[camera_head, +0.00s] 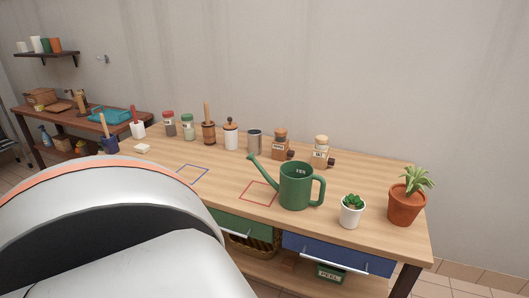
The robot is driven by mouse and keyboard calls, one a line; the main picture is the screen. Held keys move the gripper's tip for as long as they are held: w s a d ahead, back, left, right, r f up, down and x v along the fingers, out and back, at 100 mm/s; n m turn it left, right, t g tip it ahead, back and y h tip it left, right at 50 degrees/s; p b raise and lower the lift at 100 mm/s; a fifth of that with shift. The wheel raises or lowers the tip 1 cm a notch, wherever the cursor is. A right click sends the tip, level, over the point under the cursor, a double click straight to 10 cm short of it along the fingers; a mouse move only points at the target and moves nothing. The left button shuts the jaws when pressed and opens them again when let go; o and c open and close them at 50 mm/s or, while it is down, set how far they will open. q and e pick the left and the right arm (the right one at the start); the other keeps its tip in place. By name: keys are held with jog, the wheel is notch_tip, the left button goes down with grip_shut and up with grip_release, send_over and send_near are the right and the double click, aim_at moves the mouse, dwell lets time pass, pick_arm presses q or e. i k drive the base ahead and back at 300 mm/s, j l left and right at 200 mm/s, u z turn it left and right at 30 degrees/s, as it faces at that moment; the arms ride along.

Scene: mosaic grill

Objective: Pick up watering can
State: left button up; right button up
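A green watering can (295,186) stands upright on the wooden table (220,165), right of the middle. Its spout points up to the left and its loop handle faces right. It stands just right of a red square outline marked on the table top. Neither of my grippers shows in the view. A large white rounded part of my own body fills the lower left and hides the table's near left part.
A small white pot with a succulent (351,212) stands just right of the can. A terracotta pot (407,204) is at the right end. Several jars, including a grey metal cup (255,141), line the back. The area around the blue square outline (193,174) is clear.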

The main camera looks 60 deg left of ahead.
aim_at(294, 188)
jog(key=u, duration=1.45)
